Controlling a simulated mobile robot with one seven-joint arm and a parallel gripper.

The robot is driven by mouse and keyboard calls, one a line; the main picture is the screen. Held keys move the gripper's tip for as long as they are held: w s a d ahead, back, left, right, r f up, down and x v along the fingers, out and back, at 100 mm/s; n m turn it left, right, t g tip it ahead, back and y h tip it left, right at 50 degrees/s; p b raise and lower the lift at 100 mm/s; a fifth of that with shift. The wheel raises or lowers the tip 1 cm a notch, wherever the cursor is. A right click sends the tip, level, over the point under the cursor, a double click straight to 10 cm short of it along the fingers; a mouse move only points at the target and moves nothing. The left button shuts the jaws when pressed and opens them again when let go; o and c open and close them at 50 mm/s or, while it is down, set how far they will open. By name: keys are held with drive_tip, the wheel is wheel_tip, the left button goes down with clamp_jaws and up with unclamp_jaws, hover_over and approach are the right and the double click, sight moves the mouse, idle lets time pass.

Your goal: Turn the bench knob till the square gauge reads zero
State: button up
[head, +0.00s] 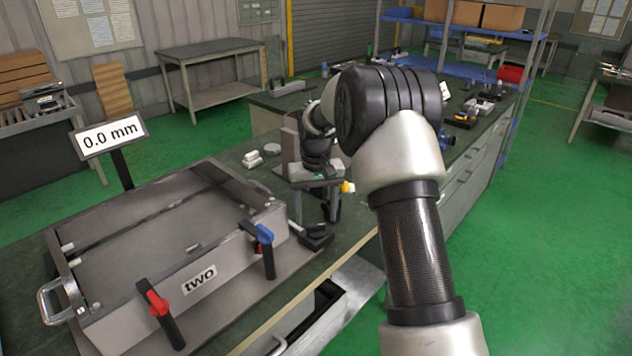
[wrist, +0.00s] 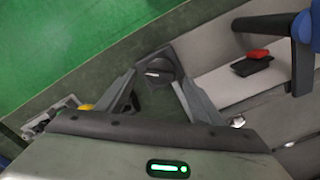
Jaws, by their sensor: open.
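A rectangular display (head: 110,137) on a black post behind the box reads "0.0 mm" in the head view. A dark knob (head: 316,238) on a flat base sits on the bench at the box's right corner. It also shows in the wrist view (wrist: 158,70), with a pale mark on its top. My gripper (head: 325,208) hangs above and just behind the knob in the head view. In the wrist view my gripper (wrist: 155,88) is open, its two fingers apart with the knob between and beyond their tips. I cannot tell whether either finger touches it.
A metal box (head: 140,305) labelled "two" stands at left, with a red-handled clamp (head: 158,303) and a blue-handled clamp (head: 265,235) at its front. A drawer (head: 310,322) is open below the bench edge. Small white pieces (head: 253,158) lie behind the box.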

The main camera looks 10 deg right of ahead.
sight(316, 225)
wheel_tip(316, 225, up, 15)
drive_tip(key=p, duration=0.1)
idle(0.3)
drive_tip(key=s+r+t+p, duration=0.3)
drive_tip(key=s+r+p, duration=0.1)
drive_tip(key=s+r, duration=1.15)
drive_tip(key=s+f+t+p, duration=0.2)
drive_tip(key=s+p, duration=0.1)
drive_tip(key=s, duration=1.5)
drive_tip(key=shift+s+t, duration=0.3)
drive_tip(key=shift+s, duration=0.1)
